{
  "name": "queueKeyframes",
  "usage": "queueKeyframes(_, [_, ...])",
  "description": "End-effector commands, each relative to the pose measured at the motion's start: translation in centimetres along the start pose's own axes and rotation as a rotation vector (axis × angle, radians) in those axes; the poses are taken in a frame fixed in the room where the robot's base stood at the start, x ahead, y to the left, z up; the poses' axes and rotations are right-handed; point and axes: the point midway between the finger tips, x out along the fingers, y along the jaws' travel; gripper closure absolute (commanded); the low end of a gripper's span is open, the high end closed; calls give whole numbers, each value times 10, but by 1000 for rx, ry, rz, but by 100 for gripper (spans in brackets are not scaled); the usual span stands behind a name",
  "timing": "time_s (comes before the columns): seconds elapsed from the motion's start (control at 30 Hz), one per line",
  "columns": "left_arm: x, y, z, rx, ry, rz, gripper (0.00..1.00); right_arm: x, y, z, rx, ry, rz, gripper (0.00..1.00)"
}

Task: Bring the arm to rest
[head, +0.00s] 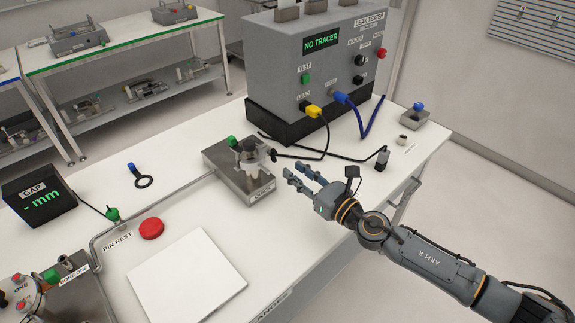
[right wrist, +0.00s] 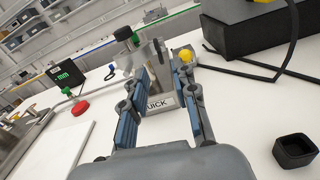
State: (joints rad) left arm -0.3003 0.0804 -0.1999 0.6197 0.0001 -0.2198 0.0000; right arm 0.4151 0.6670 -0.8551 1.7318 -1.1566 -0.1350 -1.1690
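My right gripper (head: 303,180) is above the front right of the white workbench (head: 330,221), to the right of a grey fixture labelled QUICK (head: 238,181). Its two fingers are spread apart with nothing between them. The right wrist view shows the same open fingers (right wrist: 166,105), with the QUICK fixture (right wrist: 157,88) beyond them. The fixture has a clear cylinder and a green knob on top. My left gripper does not show in either view.
A GAP display (head: 40,200), a red button (head: 151,228) and a white plate (head: 187,275) lie left.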

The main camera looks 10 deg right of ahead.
Motion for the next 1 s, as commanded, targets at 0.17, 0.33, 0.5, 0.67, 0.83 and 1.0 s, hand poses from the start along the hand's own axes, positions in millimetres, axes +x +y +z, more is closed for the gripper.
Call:
queueKeyframes(0.17, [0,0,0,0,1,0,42,-14,0,0,0,1,0,72])
queueKeyframes(0.33, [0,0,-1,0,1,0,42,-16,0,0,0,0,1,72])
queueKeyframes(0.5, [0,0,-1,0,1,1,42,-16,0,0,0,0,1,72])
queueKeyframes(0.67, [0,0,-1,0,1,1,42,-16,0,0,0,0,0,72])
queueKeyframes(0.83, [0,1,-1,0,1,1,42,-20,4,8,191,-53,-65,72])
queueKeyframes(1.0, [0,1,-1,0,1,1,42,-59,-12,7,918,-217,-360,72])
